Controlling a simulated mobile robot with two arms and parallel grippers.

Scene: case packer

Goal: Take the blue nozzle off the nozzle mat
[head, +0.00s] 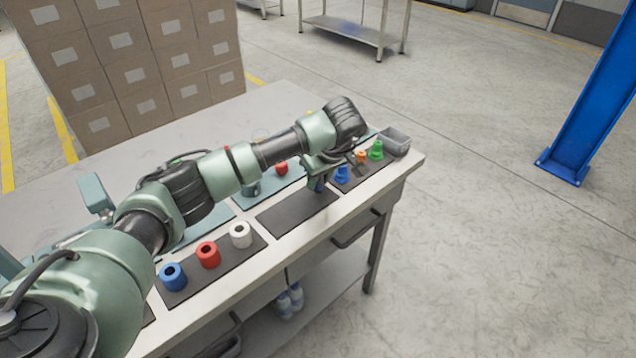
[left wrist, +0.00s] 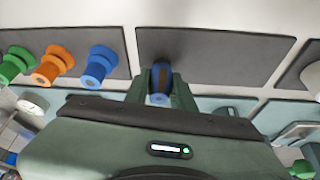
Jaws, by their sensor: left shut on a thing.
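My left gripper (head: 318,184) is shut on a dark-blue cylindrical part (left wrist: 160,82), at the right end of the bare dark middle mat (head: 290,214). Whether the part touches the mat I cannot tell. On the dark nozzle mat (head: 346,187) to the right stand a blue nozzle (head: 342,174), an orange nozzle (head: 361,157) and a green nozzle (head: 377,149). The left wrist view also shows this blue nozzle (left wrist: 97,67), upright and apart from my fingers, beside the orange one (left wrist: 53,66). My right gripper is not in view.
Blue (head: 172,276), red (head: 208,255) and white (head: 240,235) ring-shaped parts stand on the near-left dark mat. A red part (head: 281,168) is on a teal mat behind my arm. A grey bin (head: 396,140) is at the table's right end. Stacked cartons (head: 130,60) stand behind the table.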

